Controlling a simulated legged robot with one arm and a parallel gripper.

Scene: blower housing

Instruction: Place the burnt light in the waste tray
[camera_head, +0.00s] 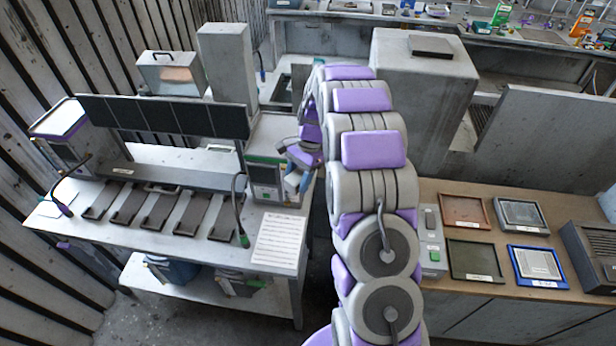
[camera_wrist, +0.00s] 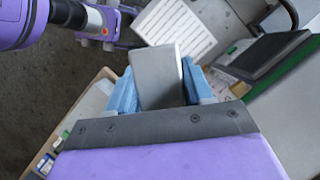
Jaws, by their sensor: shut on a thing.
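My gripper (camera_wrist: 155,88) has blue fingers shut on a flat grey block (camera_wrist: 155,72), which I take to be the burnt light. In the head view my gripper (camera_head: 298,182) is beside the right end of the left bench, in front of the green-edged box; the block is hard to make out there.
The left bench holds a long dark panel (camera_head: 165,117), several dark flat pieces (camera_head: 155,210), a green-edged box (camera_head: 265,172) and a printed sheet (camera_head: 279,242). A grey control box (camera_head: 431,240) stands left of the trays. A tall grey cabinet (camera_head: 415,95) rises behind my arm.

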